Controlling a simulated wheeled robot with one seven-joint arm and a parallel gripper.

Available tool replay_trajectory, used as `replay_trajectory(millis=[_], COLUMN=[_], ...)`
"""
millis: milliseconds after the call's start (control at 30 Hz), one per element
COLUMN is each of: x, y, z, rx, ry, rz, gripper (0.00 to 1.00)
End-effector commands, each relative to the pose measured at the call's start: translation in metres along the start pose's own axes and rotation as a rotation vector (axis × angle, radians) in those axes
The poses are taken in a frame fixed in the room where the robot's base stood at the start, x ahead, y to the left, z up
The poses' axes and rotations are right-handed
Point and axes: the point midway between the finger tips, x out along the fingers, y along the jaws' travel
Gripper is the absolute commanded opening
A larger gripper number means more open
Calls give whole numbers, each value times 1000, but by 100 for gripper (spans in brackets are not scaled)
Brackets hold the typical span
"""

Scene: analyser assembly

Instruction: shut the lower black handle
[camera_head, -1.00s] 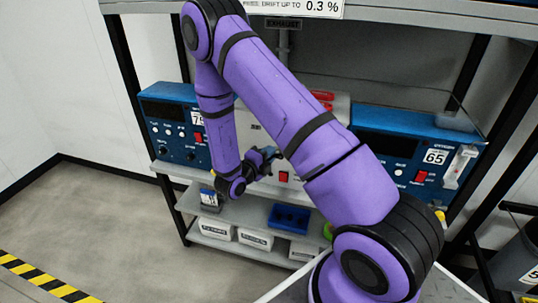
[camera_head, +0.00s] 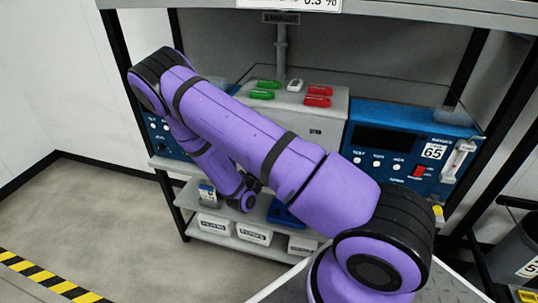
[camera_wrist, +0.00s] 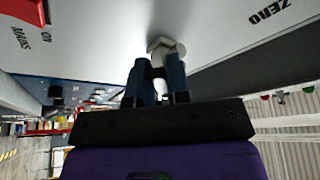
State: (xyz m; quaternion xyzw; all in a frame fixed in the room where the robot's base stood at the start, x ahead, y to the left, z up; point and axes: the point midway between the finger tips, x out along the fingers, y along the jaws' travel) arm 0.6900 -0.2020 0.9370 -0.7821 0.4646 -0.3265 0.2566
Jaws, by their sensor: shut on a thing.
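My gripper (camera_wrist: 157,82) shows in the wrist view, its two blue-grey fingers close to the face of a pale box. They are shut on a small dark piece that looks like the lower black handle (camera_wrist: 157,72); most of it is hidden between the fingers. A grey hexagonal fitting (camera_wrist: 166,46) stands out from the box face just beyond the fingertips. In the head view my purple arm reaches down to the front of the grey box (camera_head: 325,131) and hides the fingertips and handle.
Red and green clips (camera_head: 317,101) lie on top of the grey box. A blue instrument marked 65 (camera_head: 398,140) stands at the right. White bins (camera_head: 254,235) and a blue tray (camera_head: 281,216) are on the lower shelf. The wrist view shows a ZERO label (camera_wrist: 269,12) and MAINS switch.

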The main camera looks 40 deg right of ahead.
Motion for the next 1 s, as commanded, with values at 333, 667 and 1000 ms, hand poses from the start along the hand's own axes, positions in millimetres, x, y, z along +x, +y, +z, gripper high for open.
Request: replay_trajectory(millis=[333, 667, 1000], x=[0, 2, 3], y=[14, 23, 28], z=[-2, -7, -10], rx=[-307, -552, -693], ry=[-2, -2, -2], rz=[-128, -230, -287], gripper=[0, 0, 0])
